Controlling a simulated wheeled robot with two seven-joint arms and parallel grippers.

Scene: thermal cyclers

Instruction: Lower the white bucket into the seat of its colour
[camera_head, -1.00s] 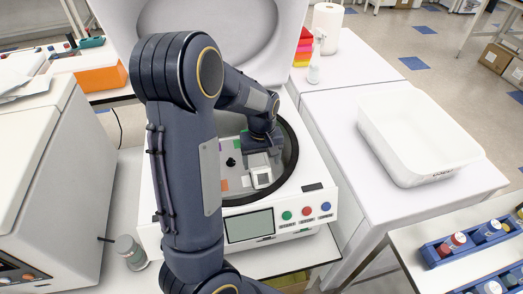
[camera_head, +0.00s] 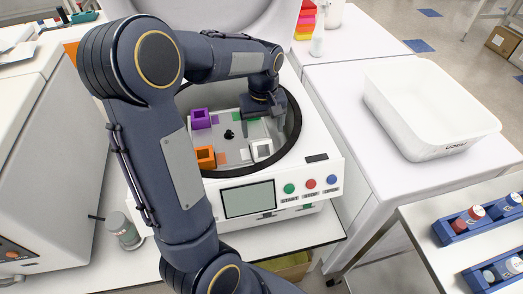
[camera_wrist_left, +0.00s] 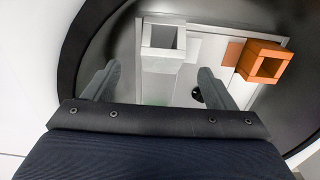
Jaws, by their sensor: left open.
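The white bucket (camera_head: 262,150), a square open-topped cup, stands on the grey rotor plate at the front right inside the round chamber. It also shows in the left wrist view (camera_wrist_left: 163,42), upright and beyond the fingertips. My left gripper (camera_head: 265,127) is open and empty, behind and above the white bucket, with its fingers apart from it. In the left wrist view the gripper's two fingers (camera_wrist_left: 157,82) stand wide apart with nothing between them. A pale patch lies beside the bucket. How deep the bucket sits in its seat I cannot tell. My right gripper is not seen.
An orange bucket (camera_head: 205,156) and a purple bucket (camera_head: 200,119) stand on the plate's left side. A black hub knob (camera_head: 229,134) is in the middle. The dark chamber rim (camera_head: 292,150) surrounds the plate. A raised lid stands behind; a white bin (camera_head: 425,110) is at the right.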

